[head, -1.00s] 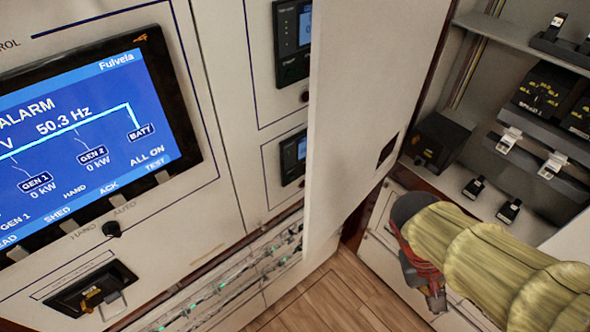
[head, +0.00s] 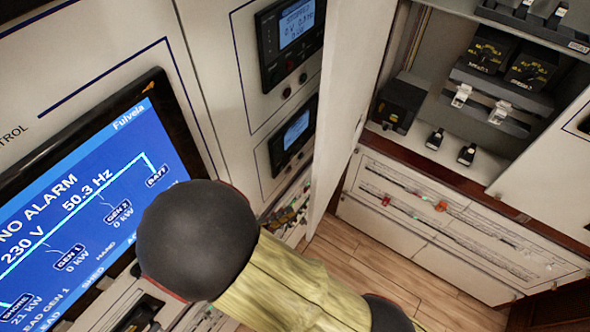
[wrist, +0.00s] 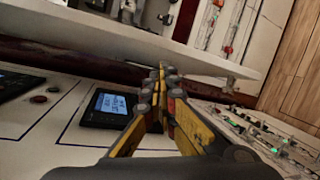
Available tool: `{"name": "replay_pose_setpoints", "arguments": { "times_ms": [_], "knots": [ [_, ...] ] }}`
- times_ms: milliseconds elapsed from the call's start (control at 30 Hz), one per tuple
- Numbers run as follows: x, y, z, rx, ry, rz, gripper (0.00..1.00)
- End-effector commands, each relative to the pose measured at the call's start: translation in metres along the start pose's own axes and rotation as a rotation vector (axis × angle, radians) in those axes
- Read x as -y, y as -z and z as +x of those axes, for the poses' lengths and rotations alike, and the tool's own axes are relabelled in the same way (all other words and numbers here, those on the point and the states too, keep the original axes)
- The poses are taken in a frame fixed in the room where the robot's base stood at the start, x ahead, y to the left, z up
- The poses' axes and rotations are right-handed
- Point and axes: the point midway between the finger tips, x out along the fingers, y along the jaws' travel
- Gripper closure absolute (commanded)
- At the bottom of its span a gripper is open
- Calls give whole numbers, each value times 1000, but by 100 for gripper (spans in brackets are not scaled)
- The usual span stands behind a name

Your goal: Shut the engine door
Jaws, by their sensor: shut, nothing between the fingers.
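The engine door appears to be the pale upright panel (head: 350,70) standing open between the meter panel and the open breaker compartment in the head view. A small dark recess shows near its lower free edge. In the wrist view a pale slanting panel (wrist: 190,58), likely this door, runs across the top. My gripper (wrist: 162,76) is shut and empty in the wrist view, its yellow fingers together with their tips over this panel's lower border. I cannot tell whether they touch it. In the head view my arm fills the lower middle, and the fingers do not show clearly.
Two meters (head: 290,42) and a blue alarm screen (head: 85,225) are on the panels at left. The open compartment (head: 420,150) holds several dark breakers. A lower panel with coloured lights (head: 440,205) stands below it. Wooden floor (head: 370,285) is clear at lower middle.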

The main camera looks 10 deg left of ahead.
Motion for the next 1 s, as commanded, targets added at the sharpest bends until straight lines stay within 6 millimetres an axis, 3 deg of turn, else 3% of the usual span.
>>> {"name": "replay_pose_setpoints", "arguments": {
  "times_ms": [200, 467, 1000],
  "knots": [
    [-42, 31, -12, -92, -191, 255, 100],
    [-60, 43, -12, -143, -258, 363, 100],
    [-87, 50, 80, -138, -255, 360, 100]
  ]
}}
